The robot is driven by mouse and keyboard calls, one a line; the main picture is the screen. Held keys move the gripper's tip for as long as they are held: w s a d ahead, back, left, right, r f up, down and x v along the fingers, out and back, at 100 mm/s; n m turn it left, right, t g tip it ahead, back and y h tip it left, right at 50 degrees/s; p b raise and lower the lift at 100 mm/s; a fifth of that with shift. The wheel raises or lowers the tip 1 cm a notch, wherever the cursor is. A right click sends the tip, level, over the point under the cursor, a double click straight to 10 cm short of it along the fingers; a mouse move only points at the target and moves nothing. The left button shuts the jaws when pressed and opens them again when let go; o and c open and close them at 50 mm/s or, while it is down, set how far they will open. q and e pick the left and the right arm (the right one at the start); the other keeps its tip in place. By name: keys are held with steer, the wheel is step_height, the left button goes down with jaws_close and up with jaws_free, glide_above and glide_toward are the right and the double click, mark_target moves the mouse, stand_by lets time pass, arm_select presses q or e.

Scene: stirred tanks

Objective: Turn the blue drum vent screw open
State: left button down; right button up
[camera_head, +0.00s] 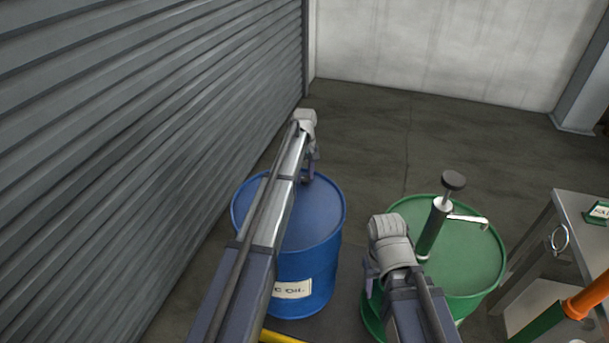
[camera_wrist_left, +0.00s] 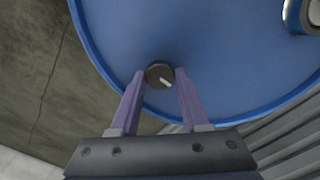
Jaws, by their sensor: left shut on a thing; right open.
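The blue drum (camera_head: 318,215) stands left of centre in the head view, with a white label (camera_head: 292,290) partly hidden by my left arm. In the left wrist view its blue lid (camera_wrist_left: 230,60) fills most of the picture. The vent screw is a small round black knob (camera_wrist_left: 160,73) with a white mark, close to the rim. My left gripper (camera_head: 309,177) is over the far edge of the lid, its purple fingertips shut on the knob from both sides. The knob is not visible in the head view. My right gripper (camera_head: 371,277) is open and empty, beside the green drum.
A green drum (camera_head: 475,265) with a hand pump (camera_head: 435,225) on top stands to the right. A grey table (camera_head: 575,215) is at the far right. A ribbed grey shutter (camera_head: 150,130) closes off the left side. The floor behind the drums is clear.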

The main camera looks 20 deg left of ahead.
mark_target(304, 178)
stand_by(0.4)
arm_select(q)
steer(key=shift+c, duration=1.9)
jaws_free()
steer(key=shift+r, duration=0.1)
step_height(304, 178, up, 8)
steer(key=p, duration=0.8)
steer(key=shift+f, duration=0.2)
steer(key=s+d+r+m+p, duration=0.1)
steer(key=s+d+m, duration=0.3)
steer(key=s, duration=0.8)
steer(key=s+d+r+m+p, duration=0.1)
steer(key=s+d+m, duration=0.3)
steer(key=s+d, duration=0.3)
steer(key=s+d+r+m+y+p, duration=0.1)
steer(key=s+d+m, duration=0.3)
steer(key=s, duration=1.3)
steer(key=shift+d+r+p, duration=0.35)
steer(key=shift+d+r, duration=0.15)
steer(key=shift+d, duration=0.45)
